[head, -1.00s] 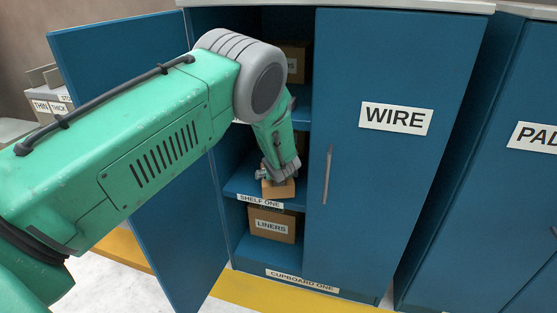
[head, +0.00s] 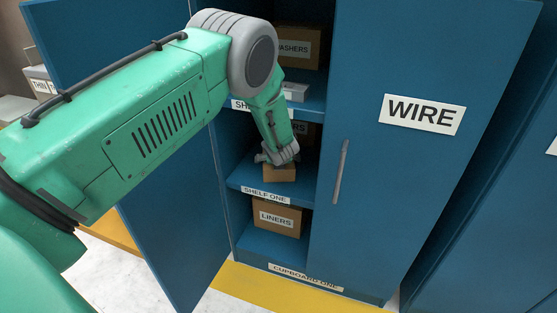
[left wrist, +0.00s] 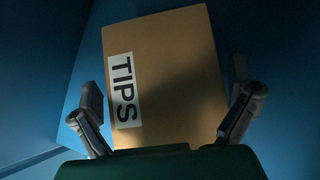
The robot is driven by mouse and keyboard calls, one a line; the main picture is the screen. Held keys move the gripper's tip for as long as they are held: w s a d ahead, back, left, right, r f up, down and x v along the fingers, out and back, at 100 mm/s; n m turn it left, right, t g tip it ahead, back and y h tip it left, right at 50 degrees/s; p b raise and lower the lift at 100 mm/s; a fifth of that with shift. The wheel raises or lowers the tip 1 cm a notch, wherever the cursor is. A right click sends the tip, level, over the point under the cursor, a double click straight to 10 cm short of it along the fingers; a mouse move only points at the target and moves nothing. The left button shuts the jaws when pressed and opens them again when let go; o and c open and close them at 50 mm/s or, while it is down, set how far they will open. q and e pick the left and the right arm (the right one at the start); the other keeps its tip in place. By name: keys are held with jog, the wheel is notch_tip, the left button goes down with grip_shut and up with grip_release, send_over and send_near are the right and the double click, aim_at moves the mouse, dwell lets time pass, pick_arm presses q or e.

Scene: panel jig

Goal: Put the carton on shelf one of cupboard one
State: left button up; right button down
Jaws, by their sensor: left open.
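The carton (head: 280,173), a small brown box, stands on shelf one (head: 240,180) of cupboard one in the head view, near the shelf's front edge. In the left wrist view the brown box (left wrist: 175,75) with a TIPS label fills the space between the fingers. My left gripper (head: 277,156) reaches down at the carton and hides part of it. In the left wrist view its fingers (left wrist: 166,92) are spread on both sides of the box, with gaps visible. My right gripper is not in view.
Cupboard one's left door (head: 165,210) stands open and its right door, marked WIRE (head: 422,113), is shut. A LINERS box (head: 277,218) sits below shelf one. A WASHERS box (head: 300,47) is above.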

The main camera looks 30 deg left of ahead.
pick_arm(q)
jog(key=shift+d+r, duration=0.1)
jog(key=shift+d, duration=0.05)
jog(key=shift+s+d+r, duration=0.2)
jog(key=shift+r, duration=0.05)
jog(key=p+v, duration=0.2)
jog(key=v, duration=0.4)
jog(key=shift+s+d+r+p, duration=0.1)
jog(key=shift+s+r+p, duration=0.15)
jog(key=shift+p, duration=0.1)
jog(key=s+d+f+n+g+h, duration=0.25)
jog(key=s+d+f+n, duration=0.2)
jog(key=s, duration=0.55)
jog(key=s+d+f+n+g+h, duration=0.25)
jog(key=s+f+n, duration=0.2)
jog(key=s, duration=0.55)
jog(key=s+d+f+n+g+h, duration=0.1)
jog(key=s+d+f+n+g, duration=0.3)
jog(key=s, duration=0.6)
jog(key=s+r+n+t, duration=0.1)
jog(key=s+n+t, duration=0.1)
jog(key=s+n, duration=1.1)
jog(key=shift+d+n+y, duration=0.25)
jog(key=shift+n+y, duration=0.15)
jog(key=shift+n, duration=0.7)
jog(key=shift+r, duration=0.1)
